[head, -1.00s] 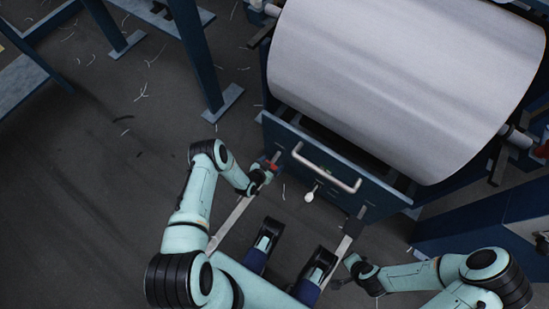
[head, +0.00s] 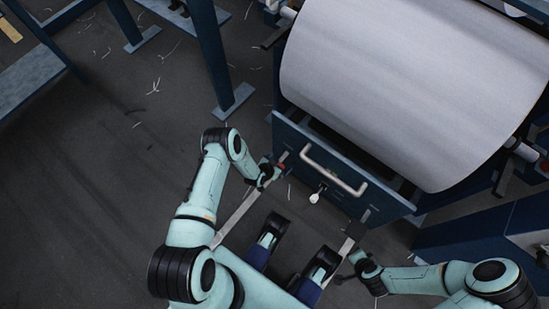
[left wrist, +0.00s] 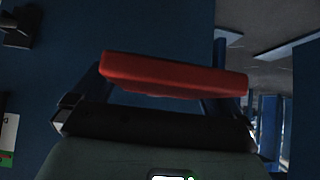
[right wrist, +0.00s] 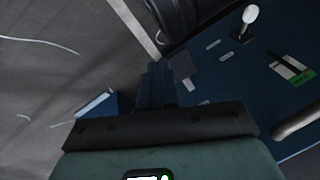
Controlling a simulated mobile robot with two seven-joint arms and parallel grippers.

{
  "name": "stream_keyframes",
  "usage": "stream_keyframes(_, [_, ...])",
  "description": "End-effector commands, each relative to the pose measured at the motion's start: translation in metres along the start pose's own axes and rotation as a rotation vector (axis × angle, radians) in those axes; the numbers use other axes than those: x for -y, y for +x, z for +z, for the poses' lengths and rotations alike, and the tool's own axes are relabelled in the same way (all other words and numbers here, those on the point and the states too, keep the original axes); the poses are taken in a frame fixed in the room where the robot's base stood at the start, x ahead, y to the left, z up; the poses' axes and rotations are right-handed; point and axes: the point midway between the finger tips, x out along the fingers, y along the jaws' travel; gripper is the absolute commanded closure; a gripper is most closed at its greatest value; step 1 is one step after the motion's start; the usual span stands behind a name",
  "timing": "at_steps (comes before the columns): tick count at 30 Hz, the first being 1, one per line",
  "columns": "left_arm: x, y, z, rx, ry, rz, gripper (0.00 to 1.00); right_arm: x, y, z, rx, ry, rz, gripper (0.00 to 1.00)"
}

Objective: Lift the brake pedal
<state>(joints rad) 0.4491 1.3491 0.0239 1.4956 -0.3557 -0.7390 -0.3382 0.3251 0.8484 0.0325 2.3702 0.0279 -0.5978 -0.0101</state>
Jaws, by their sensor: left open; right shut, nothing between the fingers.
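The red pedal (left wrist: 172,76) stretches across the left wrist view, in front of my left gripper. My left gripper (head: 272,170) is open right at the pedal. Its fingers, seen in the left wrist view (left wrist: 165,97), stand apart near the pedal's two ends. I cannot tell whether they touch it. My right gripper (right wrist: 157,82) is shut and empty, low beside the panel's right end; the head view shows it small and dark (head: 350,264).
The blue front panel (head: 330,198) carries a pale handle (head: 333,170) and a white-knobbed lever (head: 315,198). Behind it lies the large white roll (head: 410,90). A blue post (head: 215,60) stands left.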

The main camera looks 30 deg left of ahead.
Motion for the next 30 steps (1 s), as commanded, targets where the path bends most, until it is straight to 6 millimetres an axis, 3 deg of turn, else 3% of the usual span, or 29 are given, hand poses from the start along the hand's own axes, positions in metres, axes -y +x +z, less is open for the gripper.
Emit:
stream_keyframes(5, [0.001, -0.03, -0.003, 0.0, 0.0, -0.001, 0.0, 0.008, -0.018, 0.011, 0.033, -0.007, -0.01, 1.0])
stream_keyframes(12, [0.001, -0.086, -0.003, 0.0, 0.0, -0.001, 0.0, 0.017, -0.047, 0.044, 0.137, -0.015, -0.016, 1.0])
stream_keyframes(18, [0.001, -0.118, -0.002, -0.001, 0.0, -0.002, 0.0, 0.02, -0.061, 0.062, 0.195, -0.02, -0.018, 1.0])
stream_keyframes(24, [0.001, -0.131, -0.001, -0.001, 0.0, -0.002, 0.0, 0.021, -0.066, 0.068, 0.217, -0.021, -0.019, 1.0])
stream_keyframes(30, [0.001, -0.131, 0.0, -0.002, 0.001, -0.002, 0.0, 0.021, -0.066, 0.069, 0.218, -0.021, -0.019, 1.0])
